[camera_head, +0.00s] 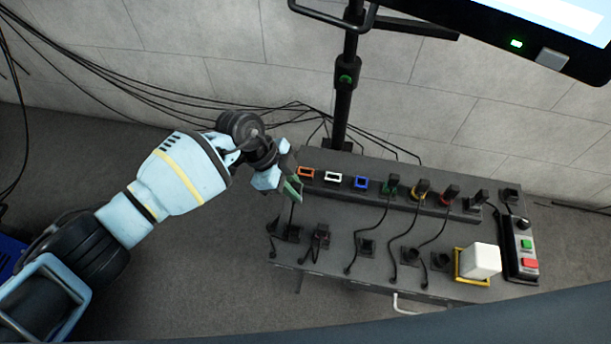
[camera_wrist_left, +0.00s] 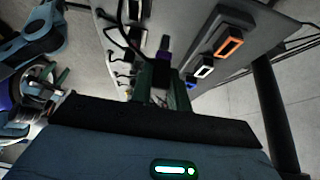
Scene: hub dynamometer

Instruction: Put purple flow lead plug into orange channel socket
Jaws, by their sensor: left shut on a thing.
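The orange channel socket (camera_head: 306,172) is an orange-framed opening at the left end of the raised back row on the dark panel. It also shows in the left wrist view (camera_wrist_left: 229,46), right of the fingers. My left gripper (camera_head: 292,187), with green fingers, is just left of and close to that socket in the head view. In the left wrist view it is shut (camera_wrist_left: 163,85) on the purple flow lead plug (camera_wrist_left: 164,56), a dark plug with a purple band at the fingertips. The plug is largely hidden in the head view. My right gripper is not in view.
White (camera_head: 333,176) and blue (camera_head: 361,182) framed sockets sit right of the orange one. Green, yellow and red plugs (camera_head: 393,187) with cables fill the row farther right. A black post (camera_head: 346,105) stands behind the panel. A white block (camera_head: 484,260) and a button box (camera_head: 524,250) are at the right.

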